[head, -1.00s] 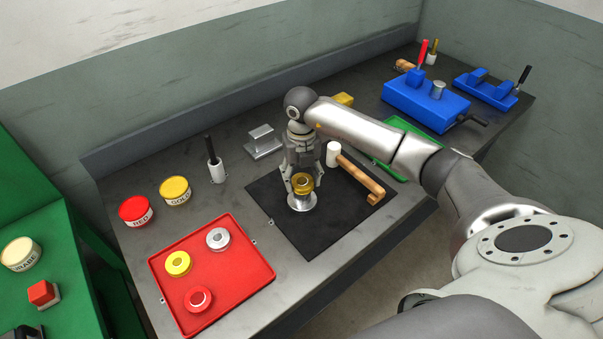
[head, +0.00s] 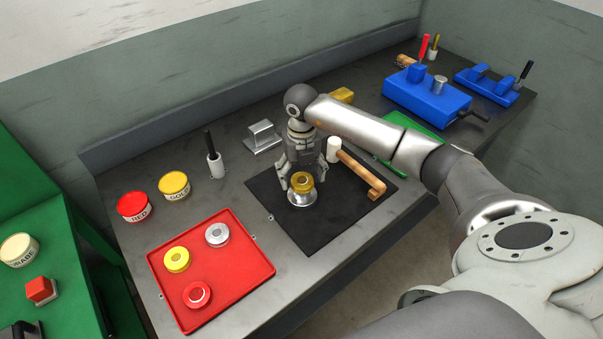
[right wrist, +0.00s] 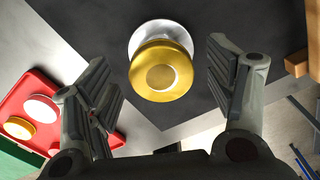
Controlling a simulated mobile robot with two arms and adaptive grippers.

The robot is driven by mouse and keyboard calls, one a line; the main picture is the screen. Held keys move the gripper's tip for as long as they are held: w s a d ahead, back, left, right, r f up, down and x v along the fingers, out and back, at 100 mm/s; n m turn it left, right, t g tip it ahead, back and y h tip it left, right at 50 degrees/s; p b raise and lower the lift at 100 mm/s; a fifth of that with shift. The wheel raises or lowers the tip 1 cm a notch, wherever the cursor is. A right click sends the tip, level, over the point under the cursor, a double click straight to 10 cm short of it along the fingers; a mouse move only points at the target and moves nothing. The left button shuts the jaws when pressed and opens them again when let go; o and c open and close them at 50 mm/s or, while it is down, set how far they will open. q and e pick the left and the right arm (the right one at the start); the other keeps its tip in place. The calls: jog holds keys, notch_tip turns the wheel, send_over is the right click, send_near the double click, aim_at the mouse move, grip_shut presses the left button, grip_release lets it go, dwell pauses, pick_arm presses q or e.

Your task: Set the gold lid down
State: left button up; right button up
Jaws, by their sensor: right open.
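The gold lid (head: 302,187) sits on top of a silver round piece (head: 302,200) on the black mat in the head view. In the right wrist view the gold lid (right wrist: 161,75) overlaps the silver piece (right wrist: 150,30), which shows as a pale rim behind it. My right gripper (head: 303,178) is open, pointing down at the lid. In the right wrist view its two fingers stand apart on either side of the lid, with a clear gap to each. My left gripper is not in view.
A hammer (head: 357,172) lies on the black mat (head: 335,225), right of the lid. A red tray (head: 215,280) with yellow, silver and red round pieces is at the left front. Red and gold labelled tins (head: 135,207) stand behind it. Blue fixtures (head: 425,97) stand at the far right.

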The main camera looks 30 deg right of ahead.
aim_at(302, 178)
jog(key=shift+r, duration=0.1)
jog(key=shift+r+p, duration=0.3)
jog(key=shift+p, duration=0.1)
jog(key=shift+r+p, duration=0.35)
jog(key=shift+r, duration=0.1)
jog(key=shift+w+r+b, duration=0.1)
jog(key=shift+r+b, duration=0.45)
jog(key=shift+b, duration=0.2)
notch_tip(302, 178, up, 10)
jog(key=b, duration=0.2)
jog(key=shift+r+b, duration=0.2)
jog(key=shift+b, duration=0.2)
